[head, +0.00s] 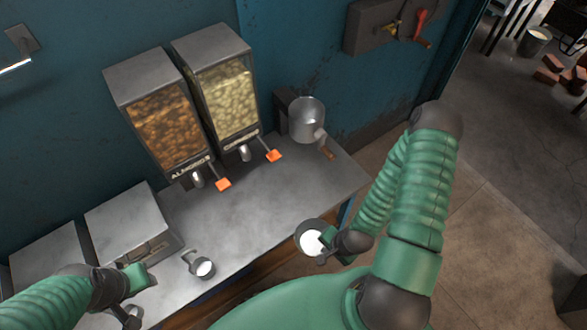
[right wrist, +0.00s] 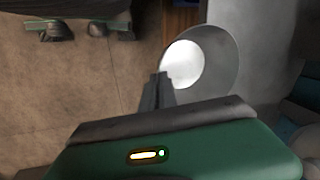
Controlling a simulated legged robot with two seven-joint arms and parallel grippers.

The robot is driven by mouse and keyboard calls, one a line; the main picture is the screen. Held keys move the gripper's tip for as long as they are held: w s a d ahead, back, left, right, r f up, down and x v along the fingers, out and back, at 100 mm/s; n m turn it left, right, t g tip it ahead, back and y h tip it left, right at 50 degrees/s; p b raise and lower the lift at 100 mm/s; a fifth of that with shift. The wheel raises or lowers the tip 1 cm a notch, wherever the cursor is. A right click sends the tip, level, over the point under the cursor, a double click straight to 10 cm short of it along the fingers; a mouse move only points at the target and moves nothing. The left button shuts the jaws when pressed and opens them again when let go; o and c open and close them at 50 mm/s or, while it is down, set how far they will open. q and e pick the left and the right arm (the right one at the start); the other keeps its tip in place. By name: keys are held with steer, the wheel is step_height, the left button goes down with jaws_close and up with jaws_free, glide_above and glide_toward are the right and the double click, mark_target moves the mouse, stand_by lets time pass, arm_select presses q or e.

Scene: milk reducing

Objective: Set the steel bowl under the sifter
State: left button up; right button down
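The steel bowl (head: 301,229) is a round grey bowl with white contents, at the counter's front right edge in the head view. My right gripper (head: 322,250) is shut on its rim; the right wrist view shows the fingers (right wrist: 158,92) at the rim of the bowl (right wrist: 226,75). The sifter (head: 305,120), a metal cup with a wooden handle, is mounted on the wall above the counter's back right, up and away from the bowl. My left gripper (head: 129,316) is at the lower left, small and partly hidden, its opening unclear.
Two dispensers (head: 158,125) (head: 221,97) with orange levers stand at the counter's back. A small grey cup (head: 200,261) with white contents sits near the front edge. A metal box (head: 130,225) stands at left. The counter (head: 285,190) below the sifter is clear.

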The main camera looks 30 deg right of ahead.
mark_target(318, 233)
steer(key=shift+w+d, duration=0.1)
steer(key=shift+w, duration=0.3)
steer(key=w+n, duration=0.1)
steer(key=w+r+n, duration=0.1)
steer(key=w, duration=0.1)
steer(key=w+r+n, duration=0.1)
steer(key=w, duration=0.1)
steer(key=shift+y, duration=0.4)
steer(key=w+a+r+n+g, duration=0.1)
steer(key=w+a+r+n, duration=0.1)
steer(key=r, duration=0.4)
steer(key=w+a+r+n+g+y, duration=0.1)
steer(key=w+a+r+n, duration=0.2)
steer(key=w+r+n, duration=0.2)
steer(key=w+a+r+n, duration=0.2)
steer(key=w+r+n, duration=0.2)
steer(key=r, duration=0.4)
steer(key=shift+a+n+g+b, duration=0.15)
steer(key=shift+n+g+b, duration=0.25)
steer(key=shift+n, duration=0.1)
steer(key=shift+d, duration=0.2)
